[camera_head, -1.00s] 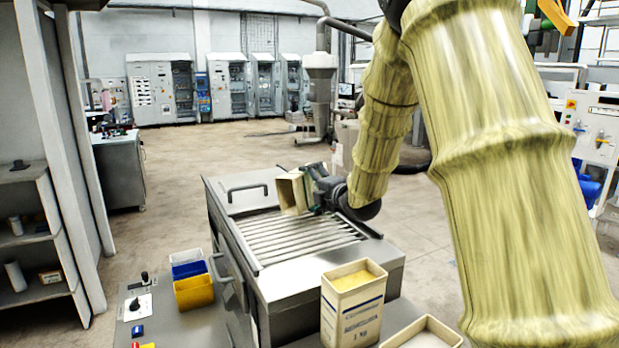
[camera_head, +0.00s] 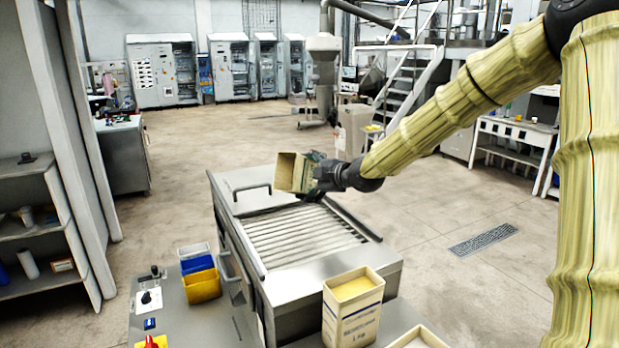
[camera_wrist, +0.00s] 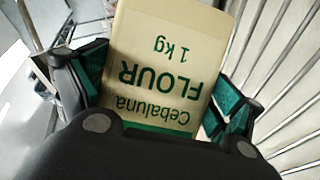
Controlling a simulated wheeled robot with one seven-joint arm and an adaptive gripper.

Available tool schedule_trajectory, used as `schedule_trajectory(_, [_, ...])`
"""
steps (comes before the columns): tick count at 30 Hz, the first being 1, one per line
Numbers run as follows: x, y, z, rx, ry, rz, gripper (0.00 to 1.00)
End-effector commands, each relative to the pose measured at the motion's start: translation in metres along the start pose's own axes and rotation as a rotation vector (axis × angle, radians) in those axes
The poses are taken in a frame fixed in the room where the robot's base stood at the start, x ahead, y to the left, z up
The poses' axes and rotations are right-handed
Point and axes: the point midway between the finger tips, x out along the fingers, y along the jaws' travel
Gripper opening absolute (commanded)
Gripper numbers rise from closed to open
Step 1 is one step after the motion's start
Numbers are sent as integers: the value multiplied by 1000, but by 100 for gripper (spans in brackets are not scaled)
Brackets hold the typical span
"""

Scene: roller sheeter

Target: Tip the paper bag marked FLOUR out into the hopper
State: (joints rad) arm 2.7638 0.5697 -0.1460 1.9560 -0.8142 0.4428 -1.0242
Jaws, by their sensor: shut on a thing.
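The paper bag marked FLOUR (camera_wrist: 165,65) fills the middle of the wrist view, cream with green print that reads upside down there. My gripper (camera_wrist: 160,95) is shut on it, with a green-padded finger on either side. In the head view the bag (camera_head: 291,172) is held tilted, its open mouth facing left, above the slatted top of the steel machine (camera_head: 300,237). My gripper (camera_head: 322,176) holds it from the right. The inside of the bag looks shaded, and I cannot tell how much flour is in it. No falling flour is visible.
A second open bag with yellowish contents (camera_head: 352,312) stands at the front of the machine, beside another container (camera_head: 420,338). Blue (camera_head: 196,264) and yellow (camera_head: 202,286) bins sit at the left by a control panel. Shelves (camera_head: 45,240) stand far left. Open floor lies right.

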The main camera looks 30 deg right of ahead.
Motion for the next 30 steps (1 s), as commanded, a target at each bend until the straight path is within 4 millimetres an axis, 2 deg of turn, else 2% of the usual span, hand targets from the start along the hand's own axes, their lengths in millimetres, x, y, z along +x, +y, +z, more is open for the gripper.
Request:
schedule_trajectory(17, [-5, 11, -7, 134, 30, -56, 30])
schedule_trajectory(30, [-4, 11, -8, 285, 59, -119, 30])
